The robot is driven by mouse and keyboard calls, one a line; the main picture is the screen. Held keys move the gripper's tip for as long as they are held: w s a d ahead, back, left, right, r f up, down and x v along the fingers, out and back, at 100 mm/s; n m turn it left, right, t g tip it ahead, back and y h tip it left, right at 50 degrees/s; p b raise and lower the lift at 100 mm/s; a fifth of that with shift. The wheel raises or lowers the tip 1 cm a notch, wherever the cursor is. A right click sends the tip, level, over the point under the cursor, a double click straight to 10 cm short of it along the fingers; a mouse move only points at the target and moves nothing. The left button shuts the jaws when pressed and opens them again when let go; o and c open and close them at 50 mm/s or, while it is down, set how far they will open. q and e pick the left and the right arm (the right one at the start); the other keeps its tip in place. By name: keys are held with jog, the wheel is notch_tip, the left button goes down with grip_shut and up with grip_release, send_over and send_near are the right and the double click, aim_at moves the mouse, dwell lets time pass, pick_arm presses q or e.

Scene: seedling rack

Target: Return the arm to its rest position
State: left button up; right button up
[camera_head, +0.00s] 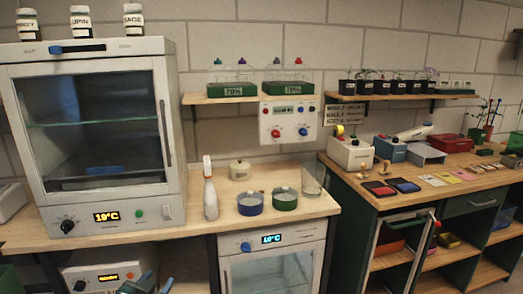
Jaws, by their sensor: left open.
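My left gripper (150,284) shows at the bottom edge of the head view, left of centre. Only its dark tips are in the picture, and they are apart with nothing seen between them. It is low in front of the counter, near the white unit with an orange display (95,275). The rest of my left arm is out of the picture. My right gripper is not in view.
A glass-door cabinet (182,200) stands on the wooden counter (318,208). A spray bottle (210,190), a blue dish (250,204) and a green dish (285,199) stand right of it. Seedling pots (365,88) line a wall shelf. A cabinet door (417,260) stands open at right.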

pick_arm(q)
jog(key=s+d+f+g+h, duration=0.1)
jog(key=s+d+f, duration=0.2)
jog(key=s, duration=0.6)
jog(key=s+d+f+g, duration=0.1)
jog(key=s+d+f, duration=0.3)
jog(key=s, duration=0.5)
jog(key=s+d+f+g+h, duration=0.1)
jog(key=s+d, duration=0.4)
jog(key=s, duration=0.5)
notch_tip(320, 180, down, 2)
jog(key=shift+f+n+g+h, duration=0.2)
jog(key=shift+n+g+h, duration=0.15)
jog(key=shift+g, duration=0.25)
dwell(1.3)
